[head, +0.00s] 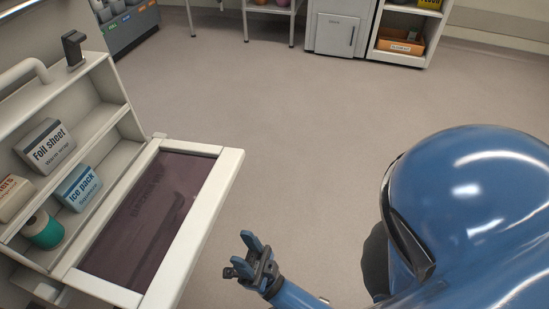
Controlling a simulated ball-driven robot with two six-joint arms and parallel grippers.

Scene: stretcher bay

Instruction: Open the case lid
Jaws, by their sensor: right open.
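The white case (120,112) stands at the left, with its shelves exposed. Its lid (232,165), a pale frame around a dark see-through panel, sticks out from the front of the case toward the right and appears swung down open. Faint lettering shows on the panel. My right gripper (246,257) is open and empty, to the right of the lid's near end and apart from it in the picture. My left gripper is not in view.
A foil sheet box (45,146), an ice pack box (78,187) and a green roll (43,230) sit on the case shelves. A grey cabinet (338,34) and an orange bin (402,40) stand at the back. The floor (300,120) between is clear.

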